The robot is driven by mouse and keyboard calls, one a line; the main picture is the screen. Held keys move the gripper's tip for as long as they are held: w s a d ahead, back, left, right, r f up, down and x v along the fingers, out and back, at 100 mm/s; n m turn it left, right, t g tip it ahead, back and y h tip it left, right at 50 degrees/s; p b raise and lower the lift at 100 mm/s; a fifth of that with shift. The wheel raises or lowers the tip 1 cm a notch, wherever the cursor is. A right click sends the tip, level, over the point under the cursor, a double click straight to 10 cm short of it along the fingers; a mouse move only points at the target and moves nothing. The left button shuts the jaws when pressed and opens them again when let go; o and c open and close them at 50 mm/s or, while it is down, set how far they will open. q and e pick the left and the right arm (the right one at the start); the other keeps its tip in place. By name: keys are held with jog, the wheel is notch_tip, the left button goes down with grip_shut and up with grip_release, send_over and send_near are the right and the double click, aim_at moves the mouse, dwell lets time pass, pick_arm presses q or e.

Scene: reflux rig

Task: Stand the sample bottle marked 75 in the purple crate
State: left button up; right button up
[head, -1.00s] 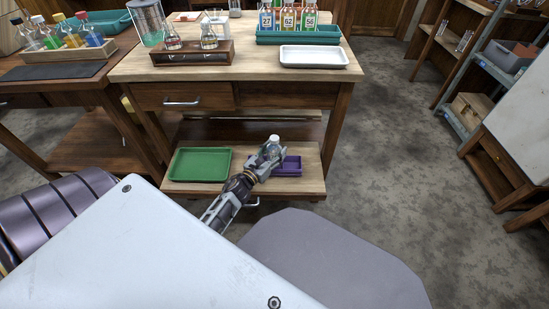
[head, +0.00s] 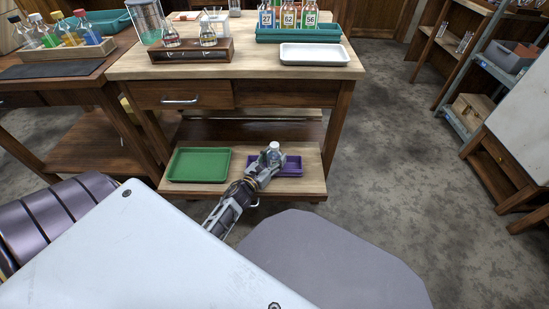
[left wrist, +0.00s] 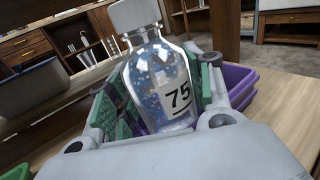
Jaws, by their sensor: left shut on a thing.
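The sample bottle (left wrist: 160,85) is clear with a white cap, blue specks inside and a label reading 75. My left gripper (head: 271,161) is shut on it, with green-padded fingers on both sides in the left wrist view. The bottle's white cap (head: 274,146) shows above the gripper in the head view, close to upright. The purple crate (head: 291,166) sits on the low shelf, partly hidden behind the gripper. It also shows behind the fingers in the left wrist view (left wrist: 240,85). The bottle is at the crate's left part; I cannot tell whether its base touches the floor. My right gripper is not in view.
A green tray (head: 199,164) lies left of the crate on the same low shelf (head: 240,187). The tabletop (head: 240,66) overhangs behind, holding a teal crate (head: 298,36) of numbered bottles, a white tray (head: 314,54) and a flask rack (head: 191,50).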

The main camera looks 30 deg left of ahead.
pick_arm(q)
jog(key=o, duration=1.1)
jog(key=shift+s+r, duration=0.1)
jog(key=shift+s+a+p, duration=0.15)
jog(key=shift+s+p, duration=0.05)
jog(key=shift+s, duration=2.75)
jog(key=shift+s+a+p, duration=0.1)
jog(key=shift+s+p, duration=0.05)
jog(key=shift+s, duration=2.8)
